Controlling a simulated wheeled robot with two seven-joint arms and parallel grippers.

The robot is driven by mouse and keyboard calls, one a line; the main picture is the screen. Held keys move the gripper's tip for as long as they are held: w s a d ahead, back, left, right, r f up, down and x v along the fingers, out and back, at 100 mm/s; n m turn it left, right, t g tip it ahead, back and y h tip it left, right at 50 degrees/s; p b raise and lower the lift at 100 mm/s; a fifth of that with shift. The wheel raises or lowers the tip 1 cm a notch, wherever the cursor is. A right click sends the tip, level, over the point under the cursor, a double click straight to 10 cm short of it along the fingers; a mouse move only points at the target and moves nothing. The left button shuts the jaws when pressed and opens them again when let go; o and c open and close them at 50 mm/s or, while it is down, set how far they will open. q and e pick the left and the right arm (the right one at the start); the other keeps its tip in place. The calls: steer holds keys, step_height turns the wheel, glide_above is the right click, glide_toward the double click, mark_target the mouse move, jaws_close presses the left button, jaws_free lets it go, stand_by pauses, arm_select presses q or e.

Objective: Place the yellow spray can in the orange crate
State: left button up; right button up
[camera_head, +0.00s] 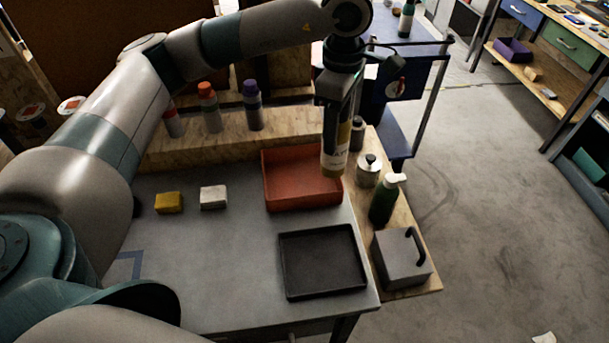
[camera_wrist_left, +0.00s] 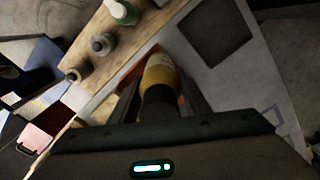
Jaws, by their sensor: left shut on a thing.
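My left gripper (camera_head: 338,108) points down and is shut on the yellow spray can (camera_head: 334,158), which hangs upright over the right edge of the orange crate (camera_head: 286,201). The can shows a yellowish lower end and a pale label; its upper part is hidden by the gripper. In the left wrist view the yellow can (camera_wrist_left: 160,72) sits between the fingers, with a bit of the orange crate behind it. The visible floor of the crate looks empty; its right side is partly covered by the can. My right gripper is not in view.
A black tray (camera_head: 322,262) lies in front of the crate. A yellow block (camera_head: 169,203) and a white block (camera_head: 213,197) lie to its left. A green bottle (camera_head: 384,200), metal canister (camera_head: 368,170) and grey box (camera_head: 400,257) stand right. Spray cans (camera_head: 252,106) stand on the back ledge.

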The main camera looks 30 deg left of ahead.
arm_select(q)
steer(key=w+a+f+p, duration=0.4)
steer(key=a+f, duration=0.3)
steer(key=a, duration=0.4)
steer(key=shift+p, duration=0.6)
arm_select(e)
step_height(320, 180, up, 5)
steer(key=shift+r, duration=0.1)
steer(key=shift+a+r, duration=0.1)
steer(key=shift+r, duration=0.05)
arm_select(q)
step_height(320, 180, down, 4)
steer(key=shift+r+p, duration=0.1)
steer(key=shift+p, duration=1.05)
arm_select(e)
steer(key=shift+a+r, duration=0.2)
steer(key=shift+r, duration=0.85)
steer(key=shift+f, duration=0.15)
